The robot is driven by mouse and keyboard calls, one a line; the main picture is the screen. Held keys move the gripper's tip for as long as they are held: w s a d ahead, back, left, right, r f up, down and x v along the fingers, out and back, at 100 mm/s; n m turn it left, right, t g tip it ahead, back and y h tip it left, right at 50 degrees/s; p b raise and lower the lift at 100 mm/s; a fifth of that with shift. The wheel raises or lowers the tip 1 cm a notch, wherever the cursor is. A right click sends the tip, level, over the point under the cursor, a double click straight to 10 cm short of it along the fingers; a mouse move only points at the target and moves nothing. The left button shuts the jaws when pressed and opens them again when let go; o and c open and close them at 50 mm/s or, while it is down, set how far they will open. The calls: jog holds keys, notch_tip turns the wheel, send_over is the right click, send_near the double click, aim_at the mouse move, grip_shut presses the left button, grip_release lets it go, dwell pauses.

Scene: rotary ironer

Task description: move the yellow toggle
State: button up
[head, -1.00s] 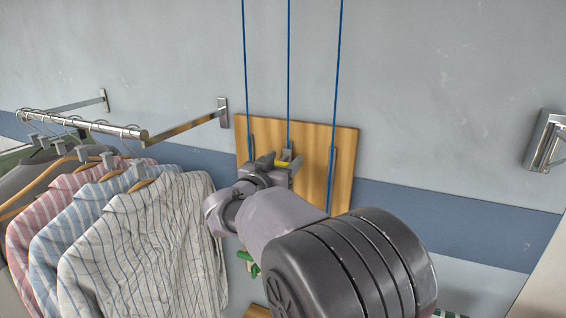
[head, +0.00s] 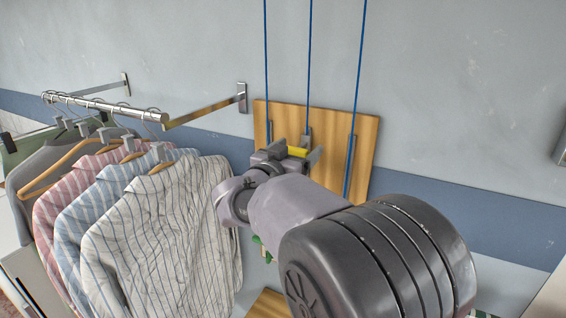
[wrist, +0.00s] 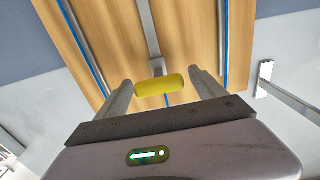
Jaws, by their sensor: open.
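The yellow toggle (wrist: 160,85) is a short rounded bar lying crosswise in front of the wooden board. In the wrist view it sits between the fingertips of my open gripper (wrist: 161,92), with small gaps showing at both of its ends. A grey metal strip (wrist: 147,35) runs along the board behind it. In the head view the toggle (head: 297,152) shows between the fingers of my gripper (head: 296,150). My arm hides the lower part of the board there.
The wooden board (head: 350,125) hangs on the wall with blue cords (head: 309,60) running up from it. Several striped shirts (head: 165,235) hang from a metal rail (head: 110,108) at the left. A wall bracket (head: 241,97) stands close to the board's left. Bare wall lies at the right.

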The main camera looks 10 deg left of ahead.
jog(key=b+v, duration=0.1)
jog(key=v, duration=1.4)
jog(key=shift+r, duration=0.1)
jog(key=s+d+f+n+g+y+b, duration=0.2)
jog(key=d+f+y+b, duration=0.8)
jog(key=b, duration=0.4)
jog(key=s+d+f+m+g+h+b, duration=0.1)
jog(key=s+d+f+g+b, duration=0.3)
jog(key=s+f, duration=0.8)
jog(key=s+d+f+m+g+b, duration=0.1)
jog(key=s+d+f+g+b, duration=0.3)
jog(key=s+f, duration=0.8)
notch_tip(320, 180, down, 2)
jog(key=d+g, duration=0.1)
jog(key=d, duration=0.1)
jog(key=shift+s+d+f+h, duration=0.2)
jog(key=shift+s+d+h, duration=0.05)
jog(key=shift+s+h, duration=0.15)
